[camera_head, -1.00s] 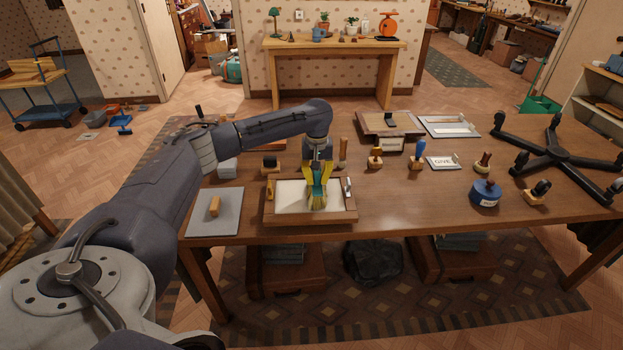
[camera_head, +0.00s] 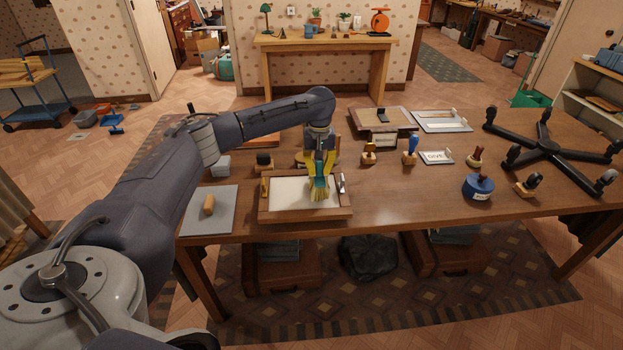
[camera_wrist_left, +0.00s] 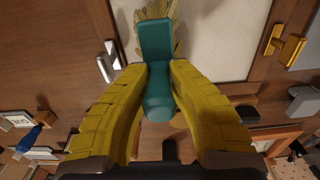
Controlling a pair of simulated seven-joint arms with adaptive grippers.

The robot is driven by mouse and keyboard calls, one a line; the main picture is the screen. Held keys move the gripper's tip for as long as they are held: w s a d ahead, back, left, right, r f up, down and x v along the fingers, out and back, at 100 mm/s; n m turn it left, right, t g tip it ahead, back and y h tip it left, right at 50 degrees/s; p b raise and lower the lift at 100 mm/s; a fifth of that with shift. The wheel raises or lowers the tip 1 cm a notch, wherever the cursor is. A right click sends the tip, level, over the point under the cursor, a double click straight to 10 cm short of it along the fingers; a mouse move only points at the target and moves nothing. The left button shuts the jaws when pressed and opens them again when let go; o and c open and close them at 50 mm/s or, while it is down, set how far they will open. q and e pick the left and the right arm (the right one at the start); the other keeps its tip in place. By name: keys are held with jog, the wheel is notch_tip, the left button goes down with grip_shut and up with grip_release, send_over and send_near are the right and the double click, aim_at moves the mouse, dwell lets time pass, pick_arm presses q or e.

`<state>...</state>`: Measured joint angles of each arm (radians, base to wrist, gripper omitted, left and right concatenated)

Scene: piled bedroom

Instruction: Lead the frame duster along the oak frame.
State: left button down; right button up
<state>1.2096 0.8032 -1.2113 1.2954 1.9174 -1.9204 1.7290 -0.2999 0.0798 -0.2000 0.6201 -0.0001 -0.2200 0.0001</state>
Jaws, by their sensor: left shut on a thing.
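The oak frame (camera_head: 290,215) lies flat on the table, a shallow wooden rim around a white panel, with a brass clip at its left end and a silver clip at its right end. My left gripper (camera_head: 318,176), with yellow fingers, is over the right half of the frame. It is shut on the teal handle of the frame duster (camera_head: 319,194), whose straw-coloured bristles point down at the panel, towards the near rail. Whether they touch is unclear. In the left wrist view the fingers (camera_wrist_left: 158,75) clasp the duster handle (camera_wrist_left: 156,45). My right gripper is out of view.
A grey mat (camera_head: 225,222) with a wooden block lies left of the frame. Several stampers stand behind and to the right, near a blue round piece (camera_head: 478,187) and a GIVE sign (camera_head: 436,157). A black star-shaped base (camera_head: 548,147) fills the right end.

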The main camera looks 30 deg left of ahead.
pick_arm(q)
jog(key=shift+r, duration=0.2)
jog(key=shift+r, duration=2.35)
